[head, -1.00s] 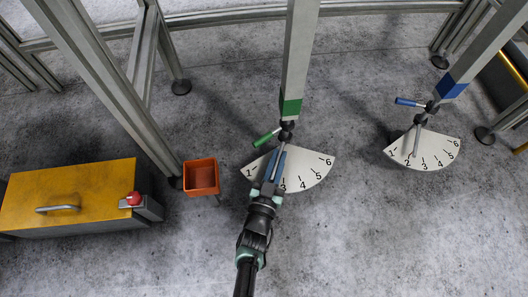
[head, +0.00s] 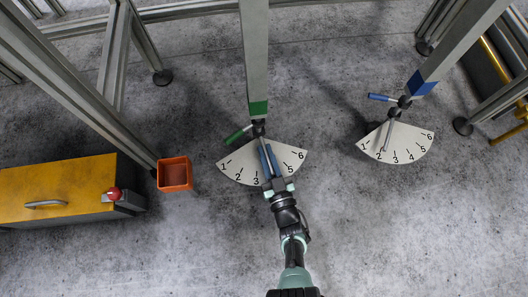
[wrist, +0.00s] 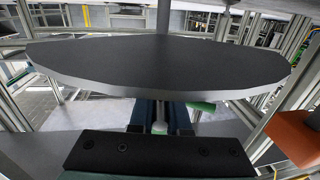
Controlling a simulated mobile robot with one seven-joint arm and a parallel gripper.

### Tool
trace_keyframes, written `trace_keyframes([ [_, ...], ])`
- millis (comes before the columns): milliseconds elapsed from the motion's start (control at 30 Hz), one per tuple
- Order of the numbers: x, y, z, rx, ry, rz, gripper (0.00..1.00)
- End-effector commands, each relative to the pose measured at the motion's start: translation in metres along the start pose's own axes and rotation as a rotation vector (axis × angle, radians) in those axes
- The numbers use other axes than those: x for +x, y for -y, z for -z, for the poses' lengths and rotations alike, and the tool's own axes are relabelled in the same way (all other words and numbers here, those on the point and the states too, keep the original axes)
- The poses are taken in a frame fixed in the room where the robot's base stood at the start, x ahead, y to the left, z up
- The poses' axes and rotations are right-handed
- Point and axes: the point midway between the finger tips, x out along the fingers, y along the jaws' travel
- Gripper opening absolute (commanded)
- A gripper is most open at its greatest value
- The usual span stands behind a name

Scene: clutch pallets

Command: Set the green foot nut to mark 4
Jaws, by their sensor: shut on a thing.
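The green foot nut (head: 258,130) sits under the post with the green band (head: 258,108). Its green handle (head: 236,135) points to the left, and its grey lever (head: 264,147) reaches out over the white dial (head: 226,163). My gripper (head: 268,160) is shut on the lever, with its blue fingers over the dial between marks 3 and 5. Mark 4 is hidden under my gripper. In the wrist view the lever (wrist: 160,118) stands between the two fingers, and the green handle shows to their right (wrist: 200,106).
A second dial (head: 398,143) with a blue-handled nut stands at the right. An orange bin (head: 174,174) and a yellow cabinet (head: 60,183) are at the left. A dark round plate (wrist: 160,62) fills the upper wrist view. The floor in front is clear.

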Motion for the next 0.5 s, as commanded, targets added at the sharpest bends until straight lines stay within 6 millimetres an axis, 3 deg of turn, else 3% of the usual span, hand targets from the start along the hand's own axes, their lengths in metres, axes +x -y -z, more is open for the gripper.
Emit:
trace_keyframes([
  [500, 0.0009, -0.0013, -0.0013, -0.002, 0.006, 0.031, 0.0],
])
